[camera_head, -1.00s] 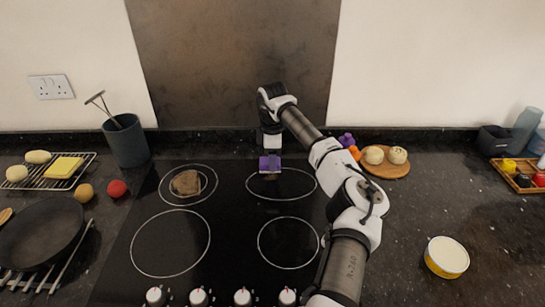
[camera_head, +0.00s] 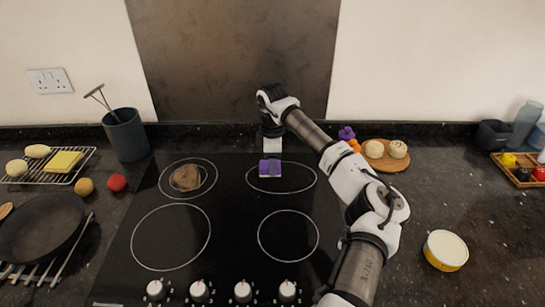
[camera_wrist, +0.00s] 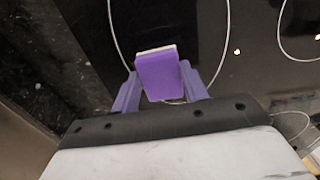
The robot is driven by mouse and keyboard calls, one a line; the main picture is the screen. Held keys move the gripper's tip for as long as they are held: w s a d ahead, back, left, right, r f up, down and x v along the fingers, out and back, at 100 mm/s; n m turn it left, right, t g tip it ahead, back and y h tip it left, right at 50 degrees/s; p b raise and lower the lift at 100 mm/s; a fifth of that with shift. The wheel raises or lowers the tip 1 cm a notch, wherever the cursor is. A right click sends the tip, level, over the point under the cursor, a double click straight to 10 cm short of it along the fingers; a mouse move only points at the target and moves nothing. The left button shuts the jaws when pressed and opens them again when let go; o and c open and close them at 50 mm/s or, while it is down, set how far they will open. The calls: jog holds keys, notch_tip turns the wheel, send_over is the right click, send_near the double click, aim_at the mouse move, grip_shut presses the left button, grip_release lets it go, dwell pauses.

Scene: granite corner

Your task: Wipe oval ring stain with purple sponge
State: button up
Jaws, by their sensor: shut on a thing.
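My gripper (camera_head: 270,160) is shut on the purple sponge (camera_head: 270,169), at the rear right burner ring of the black hob. In the wrist view the sponge (camera_wrist: 160,76) sits between the two purple fingers of my gripper (camera_wrist: 160,88), with a pale layer at its far edge. I cannot tell whether the sponge touches the glass. A brown oval stain (camera_head: 186,178) lies inside the rear left burner ring, left of the sponge and apart from it. No stain shows clearly under the sponge.
The hob (camera_head: 228,213) is otherwise clear, with knobs along its front. A dark utensil pot (camera_head: 126,136) and a red ball (camera_head: 117,183) stand to its left, beside a black pan (camera_head: 42,228). A round board (camera_head: 385,162) and a yellow-sided bowl (camera_head: 445,250) are on the right.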

jog(key=shift+f, duration=0.2)
jog(key=shift+w+f, duration=0.1)
jog(key=shift+w, duration=1.8)
jog(key=shift+w+r+p, duration=0.15)
jog(key=shift+r+p, duration=0.2)
jog(key=shift+r, duration=2.65)
jog(key=shift+r, duration=1.5)
